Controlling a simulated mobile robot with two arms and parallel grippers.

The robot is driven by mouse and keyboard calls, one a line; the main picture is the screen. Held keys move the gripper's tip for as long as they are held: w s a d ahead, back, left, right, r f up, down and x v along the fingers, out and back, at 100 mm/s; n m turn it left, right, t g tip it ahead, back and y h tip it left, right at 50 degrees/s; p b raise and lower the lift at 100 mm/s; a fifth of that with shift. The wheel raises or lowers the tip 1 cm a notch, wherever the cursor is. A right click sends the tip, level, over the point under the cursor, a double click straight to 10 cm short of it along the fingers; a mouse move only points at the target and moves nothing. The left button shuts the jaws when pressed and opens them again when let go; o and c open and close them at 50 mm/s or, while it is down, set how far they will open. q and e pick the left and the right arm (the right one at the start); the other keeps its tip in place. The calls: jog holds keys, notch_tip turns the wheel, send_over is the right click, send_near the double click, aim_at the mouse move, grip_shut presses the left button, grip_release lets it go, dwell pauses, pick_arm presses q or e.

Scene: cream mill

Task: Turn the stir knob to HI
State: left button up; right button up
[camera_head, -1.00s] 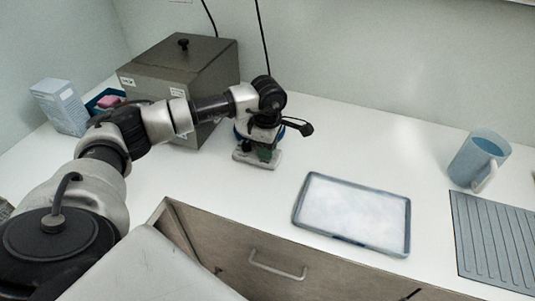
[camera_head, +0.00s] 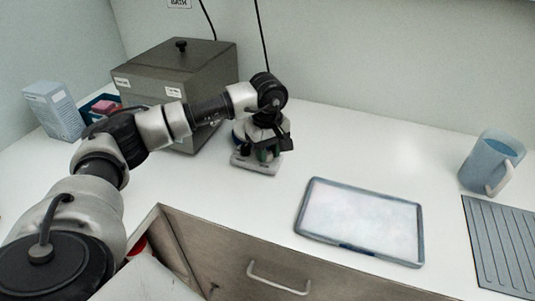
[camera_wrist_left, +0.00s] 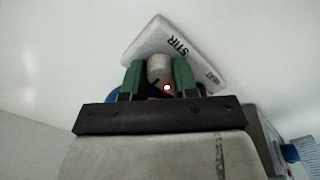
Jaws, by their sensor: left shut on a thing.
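The stirrer's pale base (camera_head: 243,162) stands on the counter in front of the grey box, mostly hidden under my left arm in the head view. In the left wrist view its white panel (camera_wrist_left: 150,37) shows the labels STIR and HEAT. The grey stir knob (camera_wrist_left: 159,66) sits between the green fingers of my left gripper (camera_wrist_left: 160,80), which is shut on it. A small red-and-white spot shows just below the knob. I cannot read the knob's setting. In the head view my left gripper (camera_head: 267,154) points down at the base. My right gripper is not in view.
A grey lidded box (camera_head: 190,75) stands close behind my left forearm. A shallow tray (camera_head: 361,254) lies to the right, with a blue mug (camera_head: 487,158) and a ridged mat (camera_head: 500,245) farther right. A light-blue carton (camera_head: 55,112) stands at far left.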

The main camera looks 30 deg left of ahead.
aim_at(268, 152)
pick_arm(q)
jog(key=shift+r+m, duration=0.1)
jog(key=shift+m, duration=0.3)
jog(key=o, duration=0.9)
notch_tip(268, 152, up, 11)
jog(key=shift+f+b, duration=0.15)
jog(key=shift+b, duration=0.4)
jog(key=shift+f, duration=0.1)
